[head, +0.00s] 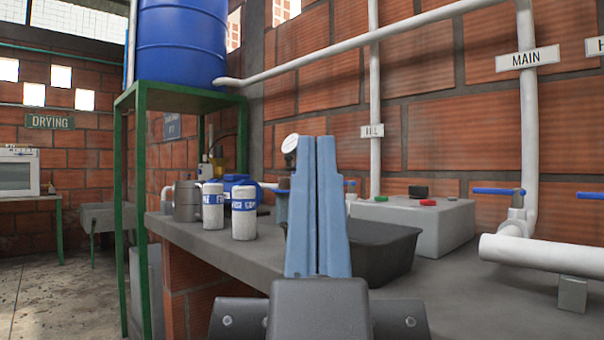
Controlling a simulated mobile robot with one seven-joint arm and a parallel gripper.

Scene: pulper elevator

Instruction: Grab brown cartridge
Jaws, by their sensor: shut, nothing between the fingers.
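My gripper (316,145) stands upright in the middle of the head view. Its two blue fingers are pressed together and empty. I cannot make out a brown cartridge. Two white cylinders with blue label bands, a left one (212,213) and a right one (244,221), stand upright on the grey counter (222,250), left of my gripper. Their labels are only partly readable. My fingers hide part of the counter and the left part of a dark tray (385,260).
A grey box (440,222) with red and black parts on top stands behind the tray. White pipes (540,254) with blue-handled valves run at the right. A green frame (124,200) carries a blue barrel (182,45) at the left.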

